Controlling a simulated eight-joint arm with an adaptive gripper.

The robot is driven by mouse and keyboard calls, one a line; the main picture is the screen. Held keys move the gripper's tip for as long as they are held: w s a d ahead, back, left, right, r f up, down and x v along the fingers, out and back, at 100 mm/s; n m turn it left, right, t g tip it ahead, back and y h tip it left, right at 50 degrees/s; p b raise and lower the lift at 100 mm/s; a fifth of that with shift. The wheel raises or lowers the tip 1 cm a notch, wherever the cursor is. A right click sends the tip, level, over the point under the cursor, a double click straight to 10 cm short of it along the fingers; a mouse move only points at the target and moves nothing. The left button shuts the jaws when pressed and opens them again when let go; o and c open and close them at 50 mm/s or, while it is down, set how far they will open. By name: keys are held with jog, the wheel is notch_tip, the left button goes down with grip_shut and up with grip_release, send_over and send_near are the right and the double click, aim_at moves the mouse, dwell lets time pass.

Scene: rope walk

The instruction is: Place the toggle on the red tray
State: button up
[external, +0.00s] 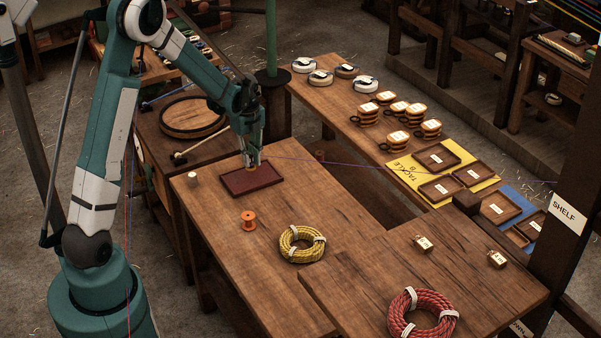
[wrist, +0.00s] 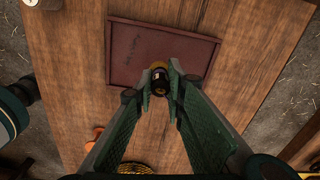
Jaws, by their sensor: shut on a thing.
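The red tray (external: 262,181) is a shallow dark-red rectangle on the near wooden table. In the wrist view the red tray (wrist: 135,62) lies beneath my fingertips, with dark writing on its floor. My gripper (external: 252,160) points down over the tray's back part. In the wrist view my gripper (wrist: 160,88) is shut on a small dark piece with a brass-coloured end, seemingly the toggle (wrist: 159,76). The fingers hide part of it. I cannot tell whether it touches the tray floor.
An orange spool (external: 248,221) and a yellow rope coil (external: 302,244) stand in front of the tray. A small pale cylinder (external: 193,178) stands to its left. A red rope coil (external: 422,315) lies nearer. A thin purple line (external: 330,160) runs rightward from near my gripper.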

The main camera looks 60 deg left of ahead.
aim_at(248, 155)
jog(key=shift+f, duration=1.3)
jog(key=shift+f+b, duration=0.2)
jog(key=shift+b, duration=0.1)
jog(key=o, duration=0.9)
jog(key=shift+r, duration=0.15)
notch_tip(248, 155, up, 12)
jog(key=shift+r+p, duration=0.1)
jog(key=shift+p, duration=0.8)
jog(key=shift+d, duration=0.1)
